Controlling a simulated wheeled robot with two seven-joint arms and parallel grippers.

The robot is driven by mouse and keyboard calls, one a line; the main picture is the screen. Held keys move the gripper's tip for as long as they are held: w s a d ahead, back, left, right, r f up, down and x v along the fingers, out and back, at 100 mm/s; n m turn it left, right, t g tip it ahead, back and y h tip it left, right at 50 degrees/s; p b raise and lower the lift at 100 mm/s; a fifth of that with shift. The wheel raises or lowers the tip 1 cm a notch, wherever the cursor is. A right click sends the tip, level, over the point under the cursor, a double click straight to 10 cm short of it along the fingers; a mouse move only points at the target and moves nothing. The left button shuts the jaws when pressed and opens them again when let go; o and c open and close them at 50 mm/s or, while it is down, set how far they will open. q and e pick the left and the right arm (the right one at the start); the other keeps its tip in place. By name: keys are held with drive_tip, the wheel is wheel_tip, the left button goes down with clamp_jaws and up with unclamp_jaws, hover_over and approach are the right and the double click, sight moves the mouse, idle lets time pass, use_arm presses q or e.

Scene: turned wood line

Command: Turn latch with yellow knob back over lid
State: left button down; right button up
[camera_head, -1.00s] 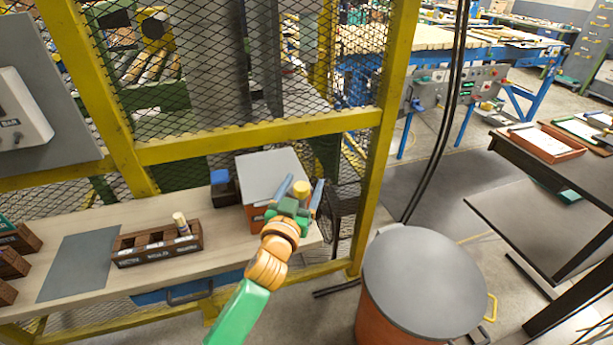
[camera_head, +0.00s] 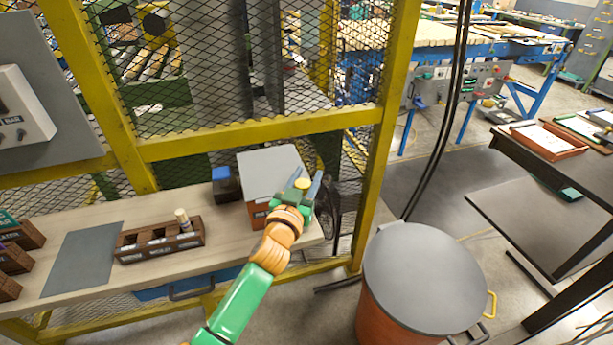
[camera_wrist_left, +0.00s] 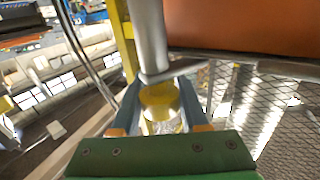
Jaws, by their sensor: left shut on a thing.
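The lid (camera_head: 266,172) is a flat grey plate on an orange-brown box (camera_head: 258,213) at the right end of the bench. The yellow knob (camera_head: 302,184) is by the lid's right front edge, and it also shows in the left wrist view (camera_wrist_left: 159,97). My left gripper (camera_head: 303,182) is shut on the knob, with a blue finger on each side. In the left wrist view, a grey metal latch arm (camera_wrist_left: 184,71) and a round grey post (camera_wrist_left: 148,35) are just beyond the knob. The gripper hides most of the latch in the head view. My right gripper is not in view.
A yellow-framed mesh fence (camera_head: 260,129) runs behind the box, with a yellow post to its right. A dark wooden rack (camera_head: 160,241) and a small blue-topped dark block (camera_head: 225,184) stand left of the box. A grey-topped drum (camera_head: 424,275) stands right of the arm.

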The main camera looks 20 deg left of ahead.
use_arm(q)
drive_tip(key=m+h+p, duration=0.2)
drive_tip(key=h, duration=0.1)
drive_tip(key=m+g+h+p, duration=0.1)
drive_tip(key=h, duration=0.1)
drive_tip(key=shift+s+d+r+m, duration=0.1)
drive_tip(key=shift+d+m, duration=0.2)
drive_tip(key=shift+d, duration=0.05)
drive_tip(key=shift+s+d+m+g+h, duration=0.15)
drive_tip(key=shift+m+g+h, duration=0.25)
drive_tip(key=shift+h, duration=0.45)
drive_tip(key=shift+w+d+m+g+h, duration=0.1)
drive_tip(key=shift+d+m+g+h, duration=0.1)
drive_tip(key=shift+m+h, duration=0.5)
drive_tip(key=shift+h, duration=0.25)
drive_tip(key=shift+c, duration=2.1)
unclamp_jaws()
drive_tip(key=b+v, duration=0.1)
drive_tip(key=v, duration=0.6)
